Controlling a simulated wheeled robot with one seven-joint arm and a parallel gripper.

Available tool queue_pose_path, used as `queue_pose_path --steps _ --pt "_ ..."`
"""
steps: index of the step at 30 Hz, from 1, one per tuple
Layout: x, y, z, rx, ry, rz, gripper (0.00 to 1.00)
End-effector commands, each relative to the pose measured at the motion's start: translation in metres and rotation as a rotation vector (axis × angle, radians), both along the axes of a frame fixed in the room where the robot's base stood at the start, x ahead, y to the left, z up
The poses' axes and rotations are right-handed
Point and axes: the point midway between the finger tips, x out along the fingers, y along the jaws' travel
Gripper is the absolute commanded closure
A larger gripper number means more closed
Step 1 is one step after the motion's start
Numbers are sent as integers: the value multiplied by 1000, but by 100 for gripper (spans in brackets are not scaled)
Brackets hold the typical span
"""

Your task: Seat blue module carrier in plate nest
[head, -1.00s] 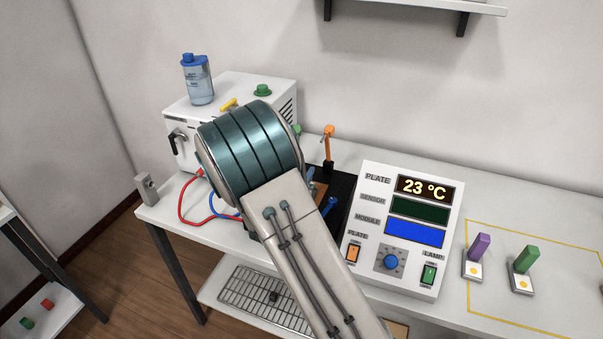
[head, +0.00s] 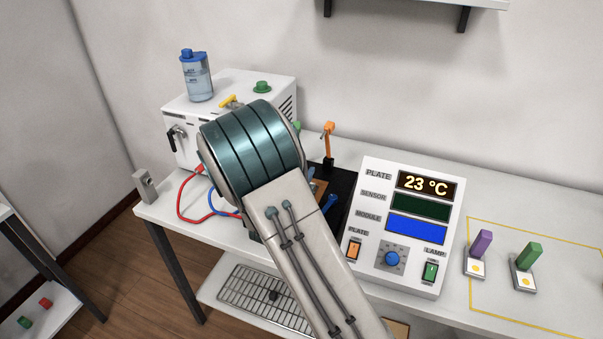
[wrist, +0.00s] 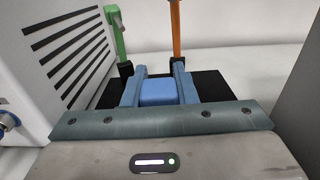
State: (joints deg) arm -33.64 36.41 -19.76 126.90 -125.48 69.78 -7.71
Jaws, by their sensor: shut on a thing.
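In the wrist view, my gripper (wrist: 159,88) is shut on a blue block, the blue module carrier (wrist: 158,92), which sits between its two blue-grey fingers. Beyond and below it is a black base (wrist: 210,82), which also shows in part in the head view (head: 343,184). The nest itself cannot be made out, and I cannot tell whether the carrier touches anything beneath it.
A green post (wrist: 117,36) and an orange post (wrist: 176,35) rise behind the carrier. A white vented box (wrist: 50,50) stands close on the left. A control panel reading 23 °C (head: 409,225) is on the right, with purple (head: 480,244) and green (head: 528,256) modules beyond it.

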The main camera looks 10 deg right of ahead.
Motion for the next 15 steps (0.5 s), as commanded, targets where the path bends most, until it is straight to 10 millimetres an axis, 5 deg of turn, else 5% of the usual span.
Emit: queue_pose_path --steps 5,6,9,15 --pt "0 0 -8 0 -1 0 100" --pt "0 0 -8 0 -1 0 72" --pt "0 0 -6 0 -1 0 49" --pt "0 0 -7 0 0 0 49"
